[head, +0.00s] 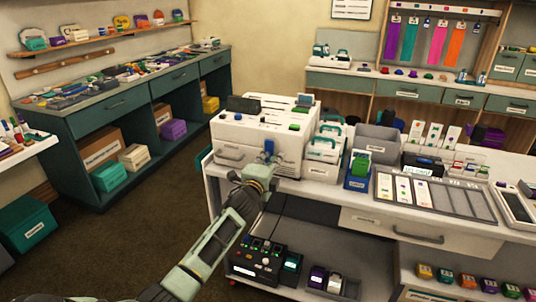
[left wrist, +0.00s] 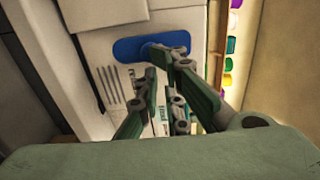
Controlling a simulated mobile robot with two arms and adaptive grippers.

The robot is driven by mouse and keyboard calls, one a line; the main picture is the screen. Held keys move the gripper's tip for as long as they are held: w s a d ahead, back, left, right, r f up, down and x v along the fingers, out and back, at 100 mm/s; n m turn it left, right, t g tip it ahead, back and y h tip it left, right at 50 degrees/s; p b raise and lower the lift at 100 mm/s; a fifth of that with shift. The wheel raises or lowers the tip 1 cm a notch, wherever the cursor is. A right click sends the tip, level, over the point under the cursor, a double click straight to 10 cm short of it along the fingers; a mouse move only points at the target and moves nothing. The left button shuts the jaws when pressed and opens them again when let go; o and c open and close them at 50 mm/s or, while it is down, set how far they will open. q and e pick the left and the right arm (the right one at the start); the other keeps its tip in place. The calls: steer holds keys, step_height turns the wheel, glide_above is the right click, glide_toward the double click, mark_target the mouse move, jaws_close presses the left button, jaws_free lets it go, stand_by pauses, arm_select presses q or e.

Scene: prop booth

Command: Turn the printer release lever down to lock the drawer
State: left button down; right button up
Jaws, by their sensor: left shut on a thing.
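The white printer (head: 250,132) stands on the left end of the white counter. A blue release lever part (head: 268,147) shows on its front right, and a blue rounded piece (left wrist: 140,48) shows in the left wrist view. My left gripper (head: 262,167) is at the lever, its fingers (left wrist: 164,70) shut on it. The fingers hide most of the gripped part, so its exact angle is unclear. The printer's drawer front (head: 232,155) with a handle is left of the lever and looks flush. My right gripper is not in view.
White-and-teal devices (head: 325,143), a grey bin (head: 375,141) and a card tray (head: 430,195) stand to the right on the counter (head: 315,190). A black control box (head: 258,258) sits on the shelf below. Open floor (head: 120,245) lies to the left.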

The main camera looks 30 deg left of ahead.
arm_select(q)
steer(key=shift+w+a+f+g, duration=0.3)
steer(key=shift+w+a+f, duration=0.2)
steer(key=shift+f, duration=0.2)
steer(key=p+v, duration=0.3)
steer(key=v, duration=0.4)
steer(key=shift+r, duration=0.2)
steer(key=shift+s, duration=0.1)
